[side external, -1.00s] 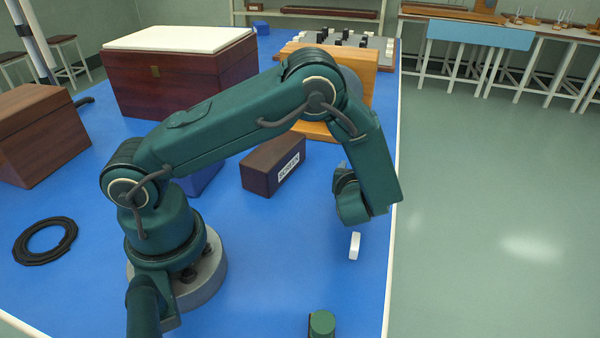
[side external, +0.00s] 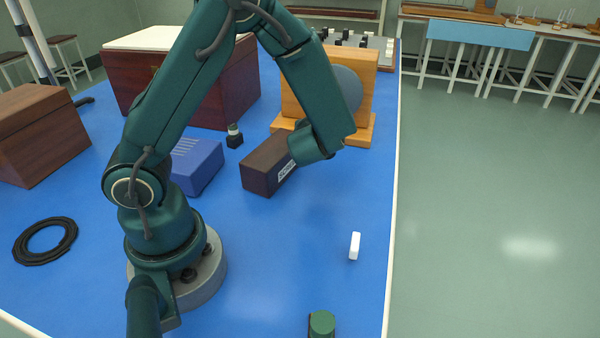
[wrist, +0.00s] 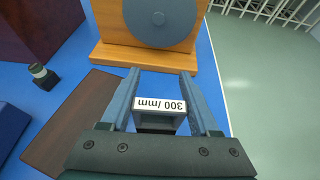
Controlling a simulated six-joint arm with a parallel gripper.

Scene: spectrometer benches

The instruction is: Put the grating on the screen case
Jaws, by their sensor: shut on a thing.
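The grating (wrist: 160,107), a small block with a white label reading "300 /mm", is between the two fingers of my gripper (wrist: 160,90) in the wrist view. My gripper is shut on it. The screen case (side external: 268,164) is a dark brown box with a white label on the blue table; it also shows in the wrist view (wrist: 75,112), to the left of the grating. In the side view my gripper is at the case's right end, and my wrist hides its fingers and the grating. I cannot tell how high the grating is above the case.
A wooden stand (side external: 366,92) with a grey disc is close behind the case. A blue box (side external: 197,166) and a small black bottle-like object (side external: 234,138) are to its left. A white block (side external: 354,246) lies in front, with clear table around it.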

